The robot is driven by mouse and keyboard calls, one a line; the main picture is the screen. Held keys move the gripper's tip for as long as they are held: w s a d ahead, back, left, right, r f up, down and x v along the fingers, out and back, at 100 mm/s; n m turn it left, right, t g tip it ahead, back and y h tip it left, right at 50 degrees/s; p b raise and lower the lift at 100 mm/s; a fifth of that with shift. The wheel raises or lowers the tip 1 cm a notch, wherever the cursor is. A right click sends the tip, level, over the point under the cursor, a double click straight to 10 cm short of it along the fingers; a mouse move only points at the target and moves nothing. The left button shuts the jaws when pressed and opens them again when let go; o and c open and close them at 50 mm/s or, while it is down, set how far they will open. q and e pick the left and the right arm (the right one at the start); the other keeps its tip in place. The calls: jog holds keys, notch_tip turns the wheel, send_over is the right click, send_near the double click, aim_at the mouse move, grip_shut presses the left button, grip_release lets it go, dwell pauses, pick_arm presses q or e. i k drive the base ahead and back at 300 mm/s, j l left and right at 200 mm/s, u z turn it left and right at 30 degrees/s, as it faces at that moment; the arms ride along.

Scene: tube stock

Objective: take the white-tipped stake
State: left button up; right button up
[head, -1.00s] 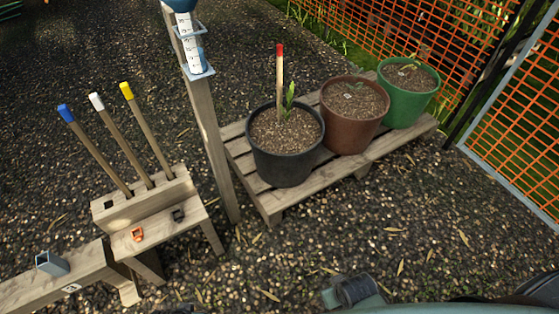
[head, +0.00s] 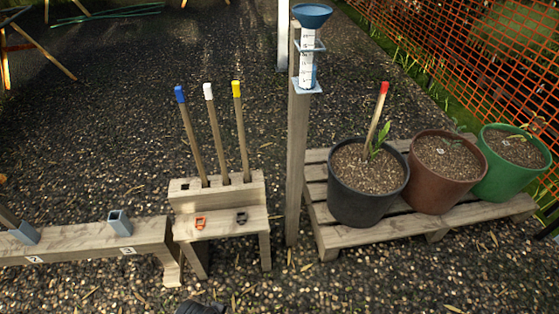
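The white-tipped stake (head: 215,134) stands in a wooden block rack (head: 247,193) in the middle of the head view. It is between the blue-tipped stake (head: 190,136) on its left and the yellow-tipped stake (head: 240,132) on its right. All three lean slightly left, with their lower ends hidden in the block. An empty square hole shows at the block's left end. Neither gripper can be made out in the head view; a dark part at the bottom edge is too cut off to identify.
A post with a rain gauge (head: 307,68) stands just right of the rack. A pallet (head: 332,240) holds black (head: 368,205), brown (head: 437,188) and green (head: 503,178) pots; a red-tipped stake (head: 376,115) is in the black one. A numbered wooden beam (head: 75,240) runs left. Gravel lies open behind.

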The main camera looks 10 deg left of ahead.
aim_at(207, 90)
jog(key=i+l+u, duration=0.2)
jog(key=i+l, duration=0.9)
